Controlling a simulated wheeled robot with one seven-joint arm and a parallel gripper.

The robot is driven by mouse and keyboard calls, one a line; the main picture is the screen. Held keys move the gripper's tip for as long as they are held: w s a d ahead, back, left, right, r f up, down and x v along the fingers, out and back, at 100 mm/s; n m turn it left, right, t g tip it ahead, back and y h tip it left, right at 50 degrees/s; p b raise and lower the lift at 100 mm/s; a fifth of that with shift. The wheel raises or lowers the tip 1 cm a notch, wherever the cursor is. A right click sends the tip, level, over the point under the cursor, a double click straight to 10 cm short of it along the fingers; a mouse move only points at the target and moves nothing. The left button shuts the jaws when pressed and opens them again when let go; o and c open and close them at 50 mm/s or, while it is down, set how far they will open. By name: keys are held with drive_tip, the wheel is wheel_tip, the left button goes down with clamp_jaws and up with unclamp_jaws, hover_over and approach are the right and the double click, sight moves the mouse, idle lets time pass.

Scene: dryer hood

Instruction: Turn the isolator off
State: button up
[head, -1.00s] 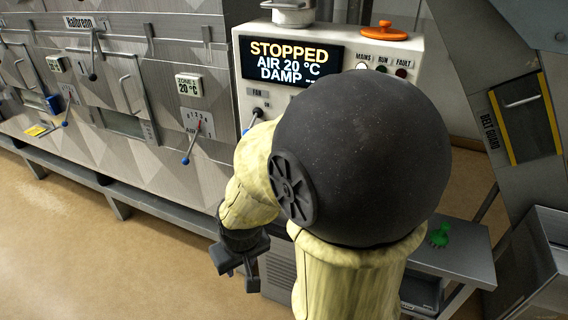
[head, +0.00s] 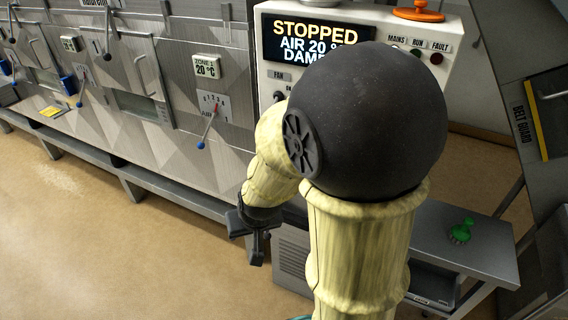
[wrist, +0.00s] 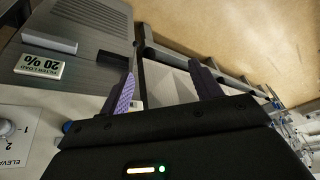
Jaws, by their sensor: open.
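An orange handle (head: 418,12), likely the isolator though no label on it can be read, sits on top of the white control cabinet (head: 458,28) at the upper right of the head view. It is not seen in the wrist view. My gripper (head: 254,246) hangs low in front of the cabinet, well below and left of the handle, beside my elbow. In the wrist view my gripper (wrist: 161,80) has its two purple-padded fingers apart with nothing between them.
The display reads STOPPED. A steel side table (head: 455,245) with a green object (head: 461,231) stands at the right, near a belt guard (head: 530,120). Dryer panels with levers (head: 207,130) line the left. The floor (head: 120,250) at front left is clear.

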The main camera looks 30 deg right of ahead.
drive_tip(key=w+d+f+m+t+h+b, duration=0.2)
drive_tip(key=w+f+m+t+h+b, duration=0.35)
drive_tip(key=w, duration=0.55)
drive_tip(key=d+m+h+b, duration=0.1)
drive_tip(key=h, duration=0.1)
drive_tip(key=d+r+m+t+h+b, duration=0.1)
drive_tip(key=d+h, duration=0.1)
drive_tip(key=h, duration=0.1)
drive_tip(key=d+r+m+h+b, duration=0.1)
drive_tip(key=m+h, duration=0.1)
drive_tip(key=h, duration=0.1)
drive_tip(key=shift+d+r+t+h+b, duration=0.2)
drive_tip(key=shift+d+t+h+b, duration=0.05)
drive_tip(key=shift+t+b, duration=0.1)
drive_tip(key=p+x, duration=0.2)
drive_tip(key=x, duration=1.5)
drive_tip(key=shift+w+d, duration=0.2)
